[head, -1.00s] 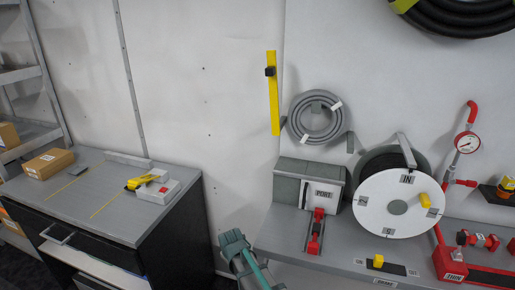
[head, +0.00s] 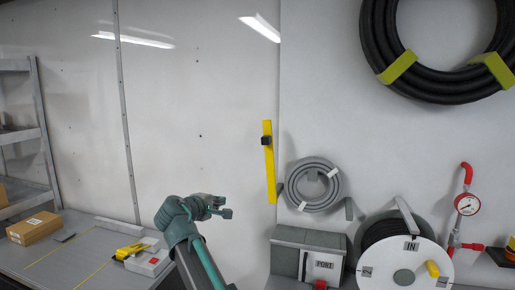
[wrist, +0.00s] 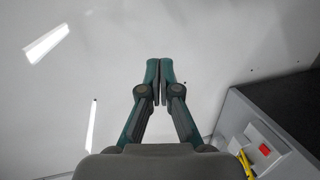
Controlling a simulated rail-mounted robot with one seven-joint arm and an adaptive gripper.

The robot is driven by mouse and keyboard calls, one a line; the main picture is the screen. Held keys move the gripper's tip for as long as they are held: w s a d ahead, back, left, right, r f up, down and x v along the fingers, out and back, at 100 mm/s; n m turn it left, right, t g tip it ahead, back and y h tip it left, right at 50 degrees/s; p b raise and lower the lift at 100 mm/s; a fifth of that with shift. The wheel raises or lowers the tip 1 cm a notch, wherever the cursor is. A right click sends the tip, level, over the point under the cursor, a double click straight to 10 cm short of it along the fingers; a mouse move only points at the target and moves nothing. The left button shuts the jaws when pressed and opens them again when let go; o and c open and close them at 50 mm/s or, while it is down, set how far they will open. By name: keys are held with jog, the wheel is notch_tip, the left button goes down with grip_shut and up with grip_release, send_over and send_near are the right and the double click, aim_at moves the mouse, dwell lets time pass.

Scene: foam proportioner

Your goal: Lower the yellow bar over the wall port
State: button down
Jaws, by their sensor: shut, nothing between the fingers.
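The yellow bar (head: 268,168) stands upright against the wall in the head view, with a small black block (head: 266,141) on its upper part. The box marked PORT (head: 320,265) is below it and to the right, on the bench. My gripper (head: 229,207) is raised left of the bar and apart from it. In the wrist view my gripper (wrist: 160,83) has its fingers together, with nothing between them. The bar does not show in the wrist view.
A coiled grey hose (head: 313,185) hangs right of the bar. A white reel (head: 405,265) marked IN stands farther right. A left-hand bench (head: 85,262) carries a cardboard box (head: 33,228) and a yellow tool (head: 130,250). The wall around my gripper is clear.

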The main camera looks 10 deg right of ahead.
jog(key=s+r+h, duration=0.2)
jog(key=r, duration=0.7)
jog(key=s+d+r+m+t+h, duration=0.1)
jog(key=s+r+h, duration=0.1)
jog(key=r, duration=0.7)
jog(key=shift+s+d, duration=0.15)
jog(key=shift+s, duration=0.3)
jog(key=w+d+p, duration=0.4)
jog(key=w+d, duration=0.1)
jog(key=d, duration=0.5)
jog(key=shift+w+r, duration=0.3)
jog(key=shift+w, duration=0.1)
jog(key=shift+t, duration=0.3)
